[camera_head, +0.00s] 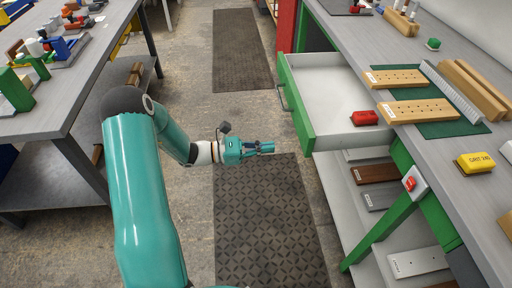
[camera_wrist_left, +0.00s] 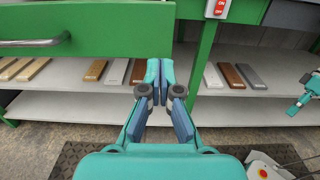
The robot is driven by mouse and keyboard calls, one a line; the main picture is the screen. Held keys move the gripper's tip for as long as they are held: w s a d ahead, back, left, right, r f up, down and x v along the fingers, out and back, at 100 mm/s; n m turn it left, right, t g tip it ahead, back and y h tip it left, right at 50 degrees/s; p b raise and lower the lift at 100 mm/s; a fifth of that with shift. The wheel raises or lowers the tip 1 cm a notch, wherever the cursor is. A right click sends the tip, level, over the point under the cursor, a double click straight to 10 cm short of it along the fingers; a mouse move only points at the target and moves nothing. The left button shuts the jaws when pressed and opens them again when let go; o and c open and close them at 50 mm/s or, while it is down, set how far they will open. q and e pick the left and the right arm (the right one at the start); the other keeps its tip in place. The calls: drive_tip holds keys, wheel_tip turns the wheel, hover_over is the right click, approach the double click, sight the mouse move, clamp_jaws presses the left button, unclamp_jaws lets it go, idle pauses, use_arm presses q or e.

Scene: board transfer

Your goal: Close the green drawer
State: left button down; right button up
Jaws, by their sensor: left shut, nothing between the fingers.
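In the left wrist view the drawer front (camera_wrist_left: 115,28) and handle (camera_wrist_left: 35,43) are at upper left, and the left fingertips (camera_wrist_left: 160,72) are just below and right. A teal part at the right edge looks like my right gripper (camera_wrist_left: 299,103); its fingers are unclear.
The bench top (camera_head: 465,110) holds wooden hole blocks (camera_head: 418,110) and a yellow block (camera_head: 476,162). A green leg (camera_head: 380,235) and a red switch (camera_head: 410,184) are below the drawer. A second table (camera_head: 85,85) stands left; the matted floor between is clear.

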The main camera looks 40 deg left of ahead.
sight(305, 144)
use_arm(q)
drive_tip(key=p+x, duration=0.1)
drive_tip(key=x, duration=0.7)
drive_tip(key=shift+w+d, duration=0.2)
drive_tip(key=shift+d, duration=0.1)
drive_tip(key=shift+a, duration=0.15)
drive_tip(key=shift+w, duration=0.15)
